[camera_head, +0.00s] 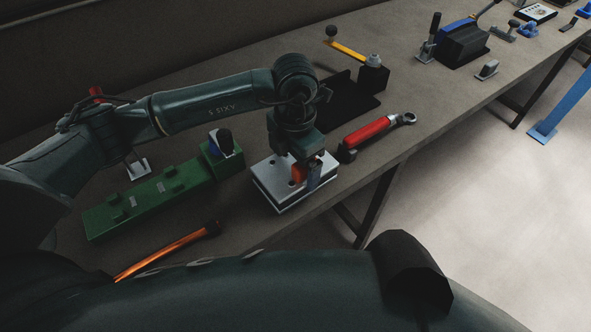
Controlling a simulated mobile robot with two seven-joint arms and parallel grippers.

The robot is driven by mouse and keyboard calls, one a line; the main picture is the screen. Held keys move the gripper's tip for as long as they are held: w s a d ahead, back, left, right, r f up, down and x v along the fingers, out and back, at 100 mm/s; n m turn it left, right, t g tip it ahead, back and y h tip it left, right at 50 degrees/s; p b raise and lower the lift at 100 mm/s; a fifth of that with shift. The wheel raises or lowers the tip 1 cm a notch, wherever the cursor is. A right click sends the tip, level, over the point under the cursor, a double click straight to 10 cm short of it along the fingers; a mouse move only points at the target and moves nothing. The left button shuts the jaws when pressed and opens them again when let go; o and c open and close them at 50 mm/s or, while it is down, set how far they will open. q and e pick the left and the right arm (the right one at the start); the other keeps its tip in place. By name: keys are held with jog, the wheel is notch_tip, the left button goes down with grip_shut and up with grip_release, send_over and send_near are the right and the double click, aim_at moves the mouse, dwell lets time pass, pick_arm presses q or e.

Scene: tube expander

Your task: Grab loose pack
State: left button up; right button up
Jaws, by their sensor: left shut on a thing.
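My left gripper (307,177) reaches down from the wrist over a silver block (275,190) near the table's front edge. It is shut on a small orange piece (298,174) at the top of that block. The fingers partly hide the piece. I cannot tell whether the piece sits in the block or is clear of it. The block looks like stacked plates with dark holes in the top. I cannot tell which thing is the loose pack. My right gripper is not in view.
A green fixture (150,197) stands left of the block and a red-handled wrench (368,132) lies to the right. An orange copper-like tube (165,251) lies in front. A black stand (373,77) is behind. The table (420,100) has bare room right of the wrench.

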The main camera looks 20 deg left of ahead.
pick_arm(q)
jog(key=shift+r, duration=0.1)
jog(key=c, duration=0.5)
jog(key=shift+c, duration=0.2)
